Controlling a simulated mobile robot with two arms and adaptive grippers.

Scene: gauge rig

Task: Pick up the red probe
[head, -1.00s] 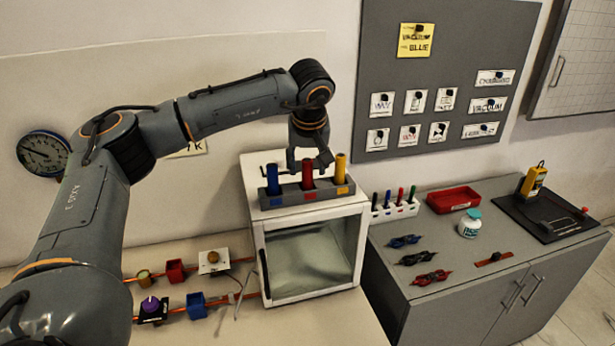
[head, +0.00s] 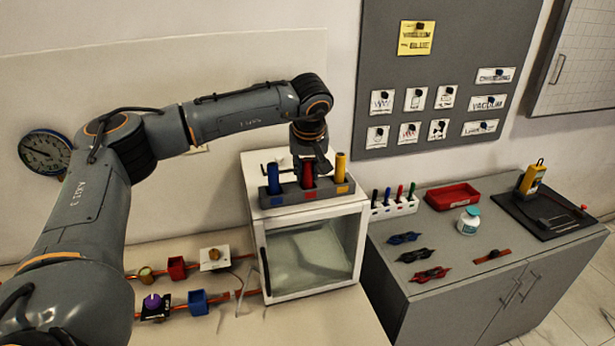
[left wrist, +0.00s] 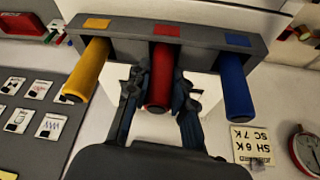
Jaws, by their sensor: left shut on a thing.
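The red probe (head: 308,178) stands upright in the middle slot of a grey rack (head: 318,194) on top of a white glass-fronted cabinet. My left gripper (head: 309,170) is over it from above, with its fingers shut on the probe's upper part. In the left wrist view the red probe (left wrist: 159,80) lies between the two fingers (left wrist: 158,92), beside the red label of the rack. The blue probe (head: 273,178) stands to its left and the yellow probe (head: 340,170) to its right in the head view. My right gripper is not in view.
The cabinet (head: 258,240) stands at the left of a grey cupboard (head: 420,285). On the cupboard are a marker rack (head: 394,208), a red tray (head: 453,196), leads and a meter (head: 532,178). Red and blue cups (head: 197,303) sit along pipes at the left.

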